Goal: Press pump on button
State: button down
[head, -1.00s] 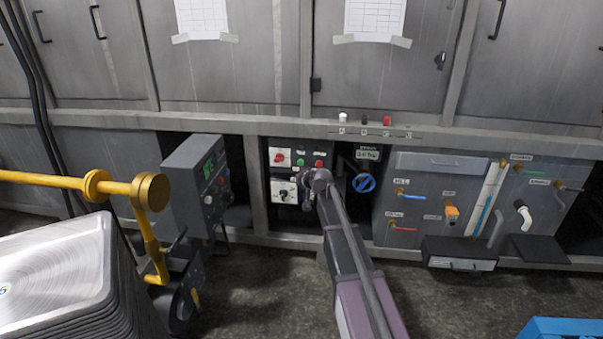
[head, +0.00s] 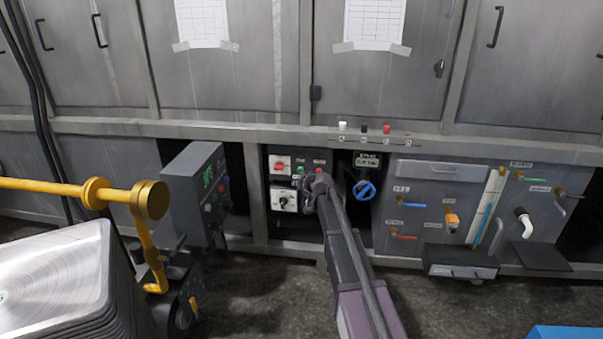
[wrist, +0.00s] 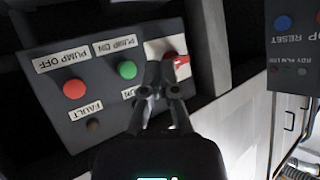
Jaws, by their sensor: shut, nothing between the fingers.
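The green pump on button (wrist: 127,69) is on a dark control panel (wrist: 108,105), under a PUMP ON label (wrist: 115,46) that appears upside down in the wrist view. The red pump off button (wrist: 75,88) is to its left there. My gripper (wrist: 163,80) is shut and empty. Its fingertips appear just right of the green button, in front of the panel and near a red switch (wrist: 182,62) on a white plate. I cannot tell whether they touch the panel. In the head view the green button (head: 300,170) shows just left of my arm's end; my fingertips are not clear there.
A grey box with a green display (head: 190,190) sticks out left of the panel. A blue valve wheel (head: 364,190) is close on the right. A yellow rail (head: 60,184) and a stack of metal trays (head: 55,265) stand at the left front.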

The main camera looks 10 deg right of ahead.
jog(key=w+d, duration=0.1)
jog(key=w, duration=0.4)
jog(key=shift+w+d, duration=0.4)
jog(key=shift+w+d, duration=0.3)
jog(key=shift+w, duration=0.65)
dwell(2.4)
jog(key=shift+s, duration=0.1)
dwell(0.3)
jog(key=shift+s+a, duration=0.25)
jog(key=shift+s, duration=0.55)
jog(key=shift+s+a, duration=0.25)
jog(key=shift+s, duration=0.55)
jog(key=shift+s+a, duration=0.3)
jog(key=shift+s, duration=0.5)
jog(key=shift+s+a, duration=0.25)
jog(key=shift+s, duration=0.55)
